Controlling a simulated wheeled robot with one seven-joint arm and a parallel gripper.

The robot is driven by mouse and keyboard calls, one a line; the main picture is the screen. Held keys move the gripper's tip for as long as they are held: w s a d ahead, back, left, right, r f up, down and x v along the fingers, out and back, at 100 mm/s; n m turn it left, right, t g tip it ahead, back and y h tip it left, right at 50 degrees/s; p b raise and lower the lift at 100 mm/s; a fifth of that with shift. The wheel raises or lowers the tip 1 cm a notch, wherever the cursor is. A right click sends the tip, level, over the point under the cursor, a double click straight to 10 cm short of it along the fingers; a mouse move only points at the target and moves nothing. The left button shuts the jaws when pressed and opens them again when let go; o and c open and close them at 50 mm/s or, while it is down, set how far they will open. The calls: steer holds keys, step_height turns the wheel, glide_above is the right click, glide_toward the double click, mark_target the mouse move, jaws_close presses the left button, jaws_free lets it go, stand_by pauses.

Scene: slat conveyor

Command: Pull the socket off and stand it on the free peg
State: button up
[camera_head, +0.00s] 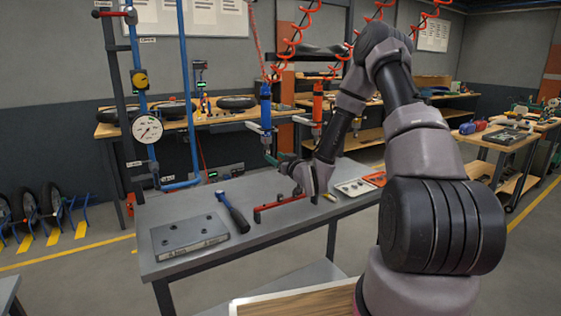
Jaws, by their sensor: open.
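My gripper (279,160) is open at the end of my bent arm, above the back of the grey workbench. It is beside the lower end of a hanging blue tool (265,104); I cannot tell whether they touch. The dark lower end of that tool is partly blurred, and a socket there is too small to make out. A red bar (279,208) lies on the bench below my wrist. A grey block (186,238) with several small dark spots and labels sits at the bench's front left. I cannot tell which spot is a free peg.
A blue-handled tool (234,213) lies between the block and the red bar. An orange tool (317,103) hangs right of the blue one. A white tray (354,187) of small parts is at the bench's right. A blue pipe stand with a gauge (147,129) rises behind left.

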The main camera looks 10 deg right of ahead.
mark_target(268, 152)
steer(key=shift+x, duration=2.9)
jaws_close()
